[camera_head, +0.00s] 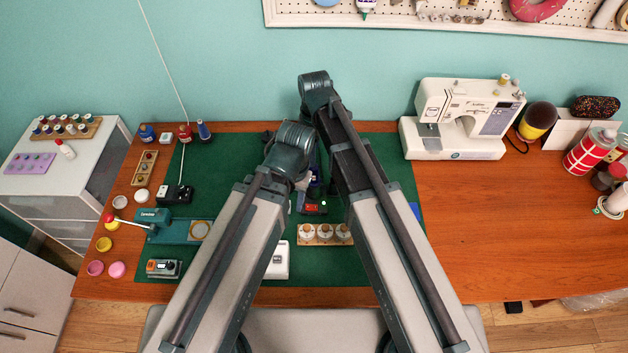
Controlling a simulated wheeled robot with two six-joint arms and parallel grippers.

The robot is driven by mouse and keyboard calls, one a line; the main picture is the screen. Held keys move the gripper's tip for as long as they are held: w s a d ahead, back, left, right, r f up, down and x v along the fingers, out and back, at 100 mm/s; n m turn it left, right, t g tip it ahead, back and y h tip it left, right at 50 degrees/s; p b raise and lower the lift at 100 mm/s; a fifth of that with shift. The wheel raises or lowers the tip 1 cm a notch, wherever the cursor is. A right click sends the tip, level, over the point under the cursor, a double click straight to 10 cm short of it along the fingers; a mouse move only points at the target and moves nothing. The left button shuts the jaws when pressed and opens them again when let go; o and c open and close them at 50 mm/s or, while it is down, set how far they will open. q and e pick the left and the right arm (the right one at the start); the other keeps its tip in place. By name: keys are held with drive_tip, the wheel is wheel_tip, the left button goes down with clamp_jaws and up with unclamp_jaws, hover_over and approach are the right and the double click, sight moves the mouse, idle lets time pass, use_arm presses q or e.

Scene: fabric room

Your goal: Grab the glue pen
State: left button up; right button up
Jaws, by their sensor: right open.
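I cannot pick out the glue pen with certainty. A small white bottle with a red cap (64,149) stands on the white cabinet at the left, but I cannot tell whether it is the pen. My right gripper (314,187) shows only in part, in the gap between my two arms, low over the green mat (345,275). It is open, and I see nothing held in it. My left gripper is hidden behind my own left arm. Much of the middle of the mat is covered by my arms.
The wooden table (475,230) is clear right of the mat, below the sewing machine (465,118). A wooden holder with white jars (325,234) stands between my arms. Spools, pots and small devices crowd the left side. Cans (590,152) stand at the far right.

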sight(314, 173)
wheel_tip(314, 173, down, 6)
drive_tip(key=b, duration=0.5)
drive_tip(key=shift+f, duration=0.15)
wheel_tip(314, 173, down, 5)
drive_tip(key=b, duration=0.5)
drive_tip(key=shift+f, duration=0.15)
clamp_jaws()
